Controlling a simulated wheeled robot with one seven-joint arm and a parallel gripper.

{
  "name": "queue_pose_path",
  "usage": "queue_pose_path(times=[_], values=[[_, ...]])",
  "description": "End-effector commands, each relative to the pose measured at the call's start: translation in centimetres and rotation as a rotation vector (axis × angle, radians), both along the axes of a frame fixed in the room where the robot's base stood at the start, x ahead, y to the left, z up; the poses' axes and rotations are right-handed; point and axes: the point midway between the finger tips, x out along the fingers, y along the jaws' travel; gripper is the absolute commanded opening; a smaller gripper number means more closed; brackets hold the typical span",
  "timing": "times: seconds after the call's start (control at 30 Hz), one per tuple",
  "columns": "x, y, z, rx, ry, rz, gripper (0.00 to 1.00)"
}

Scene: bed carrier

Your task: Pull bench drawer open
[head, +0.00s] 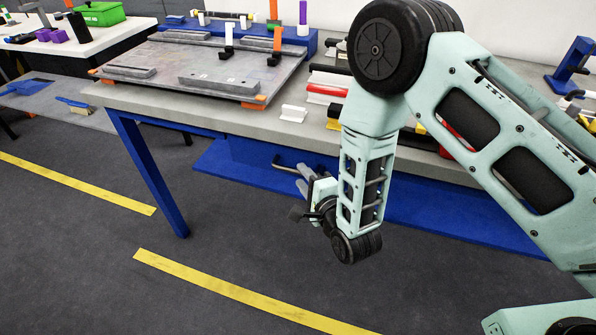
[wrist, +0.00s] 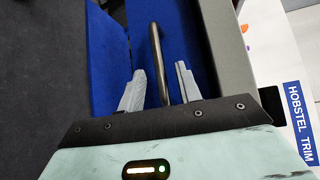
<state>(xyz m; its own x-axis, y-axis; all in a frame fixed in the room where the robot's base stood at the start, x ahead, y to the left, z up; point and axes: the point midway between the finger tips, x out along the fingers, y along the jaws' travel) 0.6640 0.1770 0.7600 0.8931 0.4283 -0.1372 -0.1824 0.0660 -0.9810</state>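The bench drawer has a blue front (head: 250,152) under the grey bench top, and its face also shows in the wrist view (wrist: 188,30). It looks closed, though my arm hides part of it. Its dark bar handle (head: 284,164) sticks out from the front. In the wrist view the handle (wrist: 156,50) runs between my two grey fingertips. My gripper (wrist: 160,82) is open, one finger on each side of the bar, with a visible gap to both. In the head view my gripper (head: 303,180) is at the right end of the handle.
The grey bench top (head: 230,118) overhangs the drawer and carries a metal plate (head: 200,70), a white block (head: 293,113) and red and yellow parts. A blue bench leg (head: 150,175) stands at the left. The dark floor in front, with yellow tape (head: 230,287), is clear.

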Motion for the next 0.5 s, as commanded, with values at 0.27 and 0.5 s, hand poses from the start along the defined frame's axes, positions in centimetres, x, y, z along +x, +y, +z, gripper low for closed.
queue_pose_path(times=[0.27, 0.5], values=[[2.8, 1.3, -0.5, 0.001, 0.0, -0.001, 0.34], [3.2, 1.5, -0.5, 0.001, 0.0, -0.001, 0.34]])
